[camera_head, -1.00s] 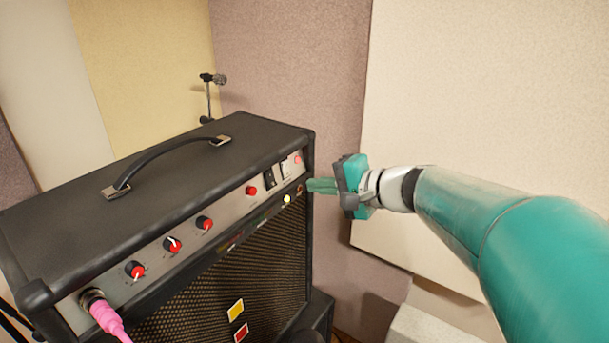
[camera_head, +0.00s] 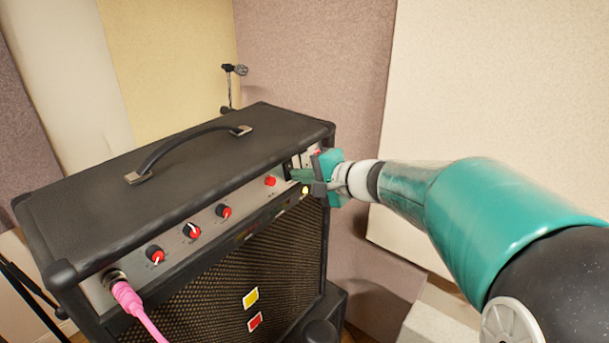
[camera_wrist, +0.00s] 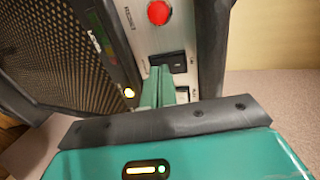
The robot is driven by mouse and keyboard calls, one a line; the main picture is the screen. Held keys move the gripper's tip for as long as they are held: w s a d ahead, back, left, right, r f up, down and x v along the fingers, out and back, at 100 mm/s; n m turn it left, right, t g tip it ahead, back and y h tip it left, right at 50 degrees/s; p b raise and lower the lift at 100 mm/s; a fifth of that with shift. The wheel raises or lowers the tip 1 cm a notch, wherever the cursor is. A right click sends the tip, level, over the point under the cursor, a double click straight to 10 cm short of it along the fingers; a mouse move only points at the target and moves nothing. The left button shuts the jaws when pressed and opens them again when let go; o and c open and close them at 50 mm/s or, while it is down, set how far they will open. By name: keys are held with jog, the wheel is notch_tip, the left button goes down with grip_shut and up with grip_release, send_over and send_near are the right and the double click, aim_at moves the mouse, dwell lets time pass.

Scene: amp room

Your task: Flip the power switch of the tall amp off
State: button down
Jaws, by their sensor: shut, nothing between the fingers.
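The tall amp (camera_head: 250,130) is a black cabinet with a carrying handle and a silver control panel on its upper front. My gripper (camera_head: 300,175) is shut and empty at the right end of that panel. In the wrist view its green fingertips (camera_wrist: 158,76) are at the panel, right beside a black switch (camera_wrist: 174,60). Whether they touch it is unclear. The fingers hide the panel behind them, and in the head view the gripper covers most of the switch area. The yellow indicator lamp (camera_head: 304,190) is lit; it also shows in the wrist view (camera_wrist: 129,92).
Red knobs (camera_head: 192,231) line the panel, and a pink cable (camera_head: 133,304) is plugged in at its left end. A microphone on a stand (camera_head: 233,72) stands behind the amp. Wall panels (camera_head: 480,90) are behind and to the right.

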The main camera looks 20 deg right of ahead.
jog(key=shift+w+a, duration=0.1)
jog(key=shift+w+a+r, duration=0.1)
jog(key=shift+r, duration=0.65)
dwell(0.3)
